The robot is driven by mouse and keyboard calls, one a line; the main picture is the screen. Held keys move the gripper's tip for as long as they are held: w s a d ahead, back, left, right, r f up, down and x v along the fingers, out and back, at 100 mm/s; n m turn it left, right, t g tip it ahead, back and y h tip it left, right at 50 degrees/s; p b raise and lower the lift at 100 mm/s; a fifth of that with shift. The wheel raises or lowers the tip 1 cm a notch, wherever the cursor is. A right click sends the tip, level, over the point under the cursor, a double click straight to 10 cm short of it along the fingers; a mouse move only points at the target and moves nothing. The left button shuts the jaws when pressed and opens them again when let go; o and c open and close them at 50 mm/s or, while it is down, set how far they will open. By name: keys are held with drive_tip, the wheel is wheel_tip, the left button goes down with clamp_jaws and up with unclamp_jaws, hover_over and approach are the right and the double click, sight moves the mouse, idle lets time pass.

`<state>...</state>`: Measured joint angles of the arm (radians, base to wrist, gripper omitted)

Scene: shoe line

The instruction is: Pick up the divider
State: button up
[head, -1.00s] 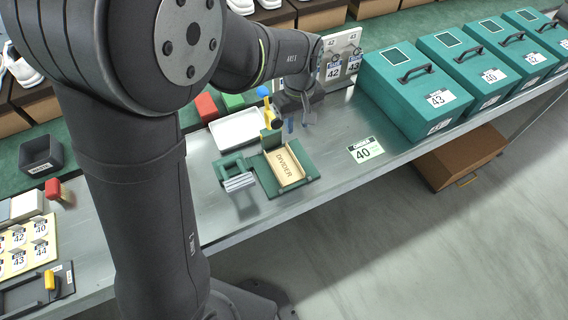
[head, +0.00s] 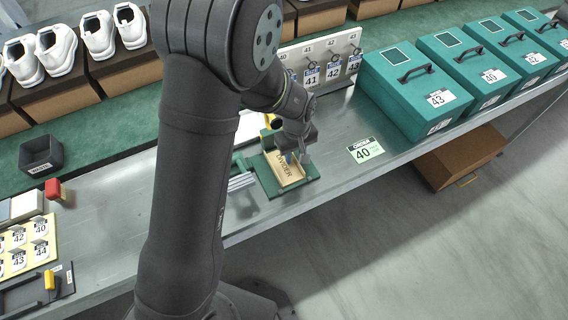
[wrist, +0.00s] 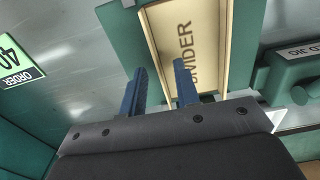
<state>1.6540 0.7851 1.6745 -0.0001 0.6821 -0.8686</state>
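The divider (head: 289,178) is a pale tan board marked DIVIDER, lying in a green holder (head: 268,184) on the metal bench. In the wrist view the divider (wrist: 208,50) lies flat in front of the fingers. My gripper (head: 296,158) is over the back right part of the divider. In the wrist view my gripper (wrist: 160,72) has its blue fingers apart with nothing held between them. One finger shows beside the divider's left edge and the other overlaps its face. Whether either touches it I cannot tell.
Teal boxes with handles (head: 415,95) stand to the right. An order card reading 40 (head: 366,150) lies on the bench right of the holder. A rack of numbered tags (head: 320,65) stands behind. The bench's front edge is close to the holder.

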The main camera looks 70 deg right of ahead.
drive_tip(key=shift+f, duration=0.3)
clamp_jaws()
